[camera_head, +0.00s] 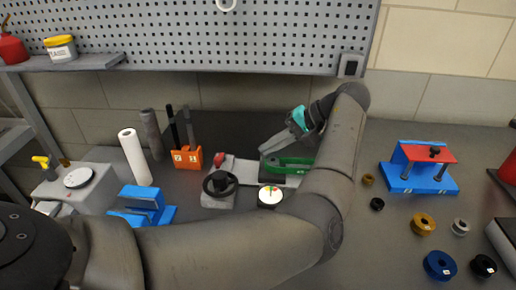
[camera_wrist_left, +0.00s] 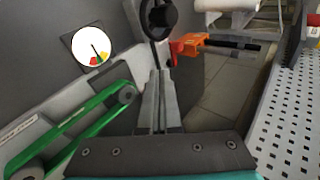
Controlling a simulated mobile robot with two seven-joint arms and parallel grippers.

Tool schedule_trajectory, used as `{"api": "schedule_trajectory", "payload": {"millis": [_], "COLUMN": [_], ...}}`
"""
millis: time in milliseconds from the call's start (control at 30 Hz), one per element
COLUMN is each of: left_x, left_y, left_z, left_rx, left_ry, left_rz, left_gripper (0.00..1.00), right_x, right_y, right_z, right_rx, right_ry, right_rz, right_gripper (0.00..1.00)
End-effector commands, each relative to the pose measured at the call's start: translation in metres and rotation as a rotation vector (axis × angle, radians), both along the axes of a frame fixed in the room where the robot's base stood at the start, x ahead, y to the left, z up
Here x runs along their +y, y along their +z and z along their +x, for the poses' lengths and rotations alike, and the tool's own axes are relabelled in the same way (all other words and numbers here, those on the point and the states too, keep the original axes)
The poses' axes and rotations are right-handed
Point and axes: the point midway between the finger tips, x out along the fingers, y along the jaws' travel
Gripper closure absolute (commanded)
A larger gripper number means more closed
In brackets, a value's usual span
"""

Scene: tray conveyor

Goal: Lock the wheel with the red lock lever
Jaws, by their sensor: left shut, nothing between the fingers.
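The black handwheel (camera_head: 220,184) sits on a grey block on the bench. It also shows at the top of the left wrist view (camera_wrist_left: 158,18). The red lock lever (camera_head: 219,160) is beside the wheel, on its far side; in the left wrist view the red part (camera_wrist_left: 177,50) is partly in front of an orange block. My left gripper (camera_head: 263,150) is shut and empty, to the right of the red lever and apart from it. Its closed fingers (camera_wrist_left: 160,75) point toward the wheel and lever in the left wrist view. My right gripper is not in view.
A round dial gauge (camera_head: 270,196) is right of the wheel. An orange tool block (camera_head: 187,158) stands behind left, and a blue stand (camera_head: 144,200) at left. A pegboard (camera_head: 220,35) rises behind.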

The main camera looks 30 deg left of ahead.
Motion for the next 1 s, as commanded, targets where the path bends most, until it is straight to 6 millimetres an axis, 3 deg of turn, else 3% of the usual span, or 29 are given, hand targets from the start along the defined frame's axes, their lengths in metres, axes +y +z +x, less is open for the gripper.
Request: {"api": "schedule_trajectory", "payload": {"millis": [400,700,1000], "left_x": [0.062,0.094,0.096], "left_y": [-0.060,-0.056,-0.056], "left_z": [-0.021,-0.030,-0.031], "left_rx": [0.002,0.001,0.001], "left_ry": [0.003,0.002,0.001], "left_rz": [0.001,0.000,0.000], "left_gripper": [1.00,1.00,1.00], "right_x": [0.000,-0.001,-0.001], "right_y": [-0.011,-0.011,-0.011], "right_z": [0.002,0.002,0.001], "right_rx": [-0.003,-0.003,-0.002], "right_ry": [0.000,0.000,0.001], "right_rz": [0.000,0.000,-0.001], "right_gripper": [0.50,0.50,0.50]}}
